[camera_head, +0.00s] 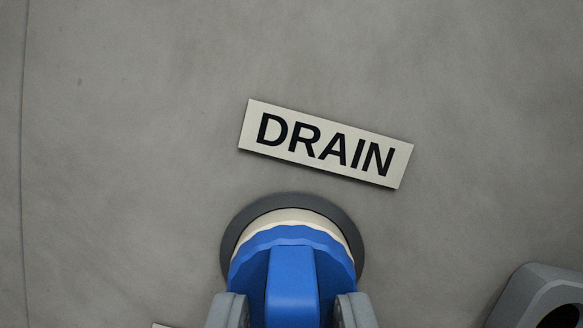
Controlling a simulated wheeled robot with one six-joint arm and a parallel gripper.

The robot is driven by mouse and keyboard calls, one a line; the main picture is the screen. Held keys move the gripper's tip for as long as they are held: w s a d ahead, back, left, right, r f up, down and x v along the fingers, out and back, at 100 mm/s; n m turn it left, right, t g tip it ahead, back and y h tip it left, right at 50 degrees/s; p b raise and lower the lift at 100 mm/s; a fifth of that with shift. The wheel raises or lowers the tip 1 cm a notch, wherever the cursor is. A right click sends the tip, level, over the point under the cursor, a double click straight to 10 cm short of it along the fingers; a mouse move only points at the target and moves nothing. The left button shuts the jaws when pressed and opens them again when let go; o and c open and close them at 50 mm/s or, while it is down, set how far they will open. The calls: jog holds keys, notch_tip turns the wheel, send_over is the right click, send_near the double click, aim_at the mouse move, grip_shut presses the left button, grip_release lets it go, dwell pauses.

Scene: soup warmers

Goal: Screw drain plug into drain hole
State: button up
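A blue plug (293,262) with a ridged edge and a raised central grip bar shows at the bottom centre. My gripper (292,308) has one grey finger on each side of the bar and is shut on it. Beyond the plug lie a cream ring (296,217) and a dark grey round collar (300,201) on the grey surface. The plug covers the drain hole, and I cannot tell how deep it sits in it.
A cream label reading DRAIN (326,144) is on the grey surface (130,130), tilted, above the collar. A grey part with a dark opening (545,300) stands at the bottom right. A small pale edge shows at the bottom left. The upper surface is clear.

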grip_shut()
jog(key=shift+w+r, duration=0.1)
jog(key=shift+w, duration=0.1)
dwell(0.4)
jog(key=shift+w+a+m+h, duration=0.1)
jog(key=shift+m+h, duration=0.2)
jog(key=shift+m, duration=1.7)
jog(key=shift+o, duration=1.8)
grip_release()
jog(key=s, duration=0.9)
jog(key=shift+s+f, duration=0.15)
jog(key=shift+f, duration=0.1)
